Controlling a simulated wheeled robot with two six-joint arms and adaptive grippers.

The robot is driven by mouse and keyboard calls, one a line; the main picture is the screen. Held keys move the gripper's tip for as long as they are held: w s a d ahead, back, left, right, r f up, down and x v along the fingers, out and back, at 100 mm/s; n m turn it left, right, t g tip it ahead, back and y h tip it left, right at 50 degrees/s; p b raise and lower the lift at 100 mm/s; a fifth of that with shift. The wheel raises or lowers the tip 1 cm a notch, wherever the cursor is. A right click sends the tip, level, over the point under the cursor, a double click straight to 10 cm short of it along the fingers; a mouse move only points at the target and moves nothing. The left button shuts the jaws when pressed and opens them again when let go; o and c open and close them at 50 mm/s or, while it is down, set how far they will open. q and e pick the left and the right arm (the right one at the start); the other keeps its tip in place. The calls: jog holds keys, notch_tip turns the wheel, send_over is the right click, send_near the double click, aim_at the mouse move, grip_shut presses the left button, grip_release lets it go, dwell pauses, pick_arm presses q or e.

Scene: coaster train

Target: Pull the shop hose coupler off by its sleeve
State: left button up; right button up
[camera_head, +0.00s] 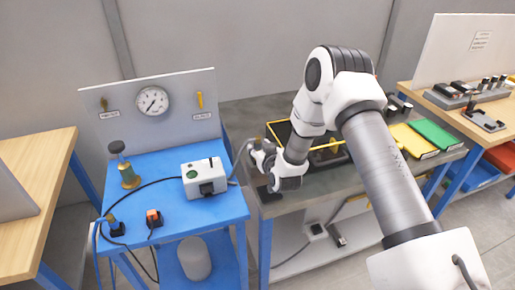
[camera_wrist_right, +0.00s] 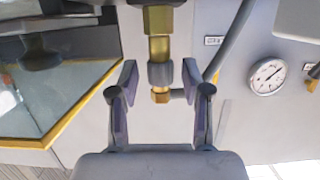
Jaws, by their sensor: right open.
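The hose coupler shows in the right wrist view as a grey ringed sleeve (camera_wrist_right: 160,75) on a brass body below a larger brass fitting (camera_wrist_right: 158,20). A brass end piece (camera_wrist_right: 160,95) sits under the sleeve, and a grey hose (camera_wrist_right: 228,45) runs from there up to the right. My right gripper (camera_wrist_right: 158,82) is open, with one finger on each side of the sleeve and a visible gap to both. In the head view my right gripper (camera_head: 263,160) is at the left end of the grey bench; it hides the coupler there. My left gripper is not in view.
The blue cart (camera_head: 155,222) stands left of the bench, with a white box (camera_head: 204,180), a brass valve (camera_head: 128,176) and a pressure gauge (camera_head: 152,101). A yellow-edged tray (camera_head: 282,130) lies behind my arm. Yellow (camera_head: 412,140) and green (camera_head: 436,133) folders lie right.

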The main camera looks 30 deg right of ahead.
grip_shut()
jog(key=shift+r+p, duration=0.3)
jog(key=shift+r, duration=0.15)
dwell(0.3)
notch_tip(320, 180, up, 5)
jog(key=p, duration=0.3)
jog(key=shift+r+p, duration=0.15)
jog(key=shift+p, duration=0.2)
dwell(0.4)
jog(key=shift+a, duration=0.1)
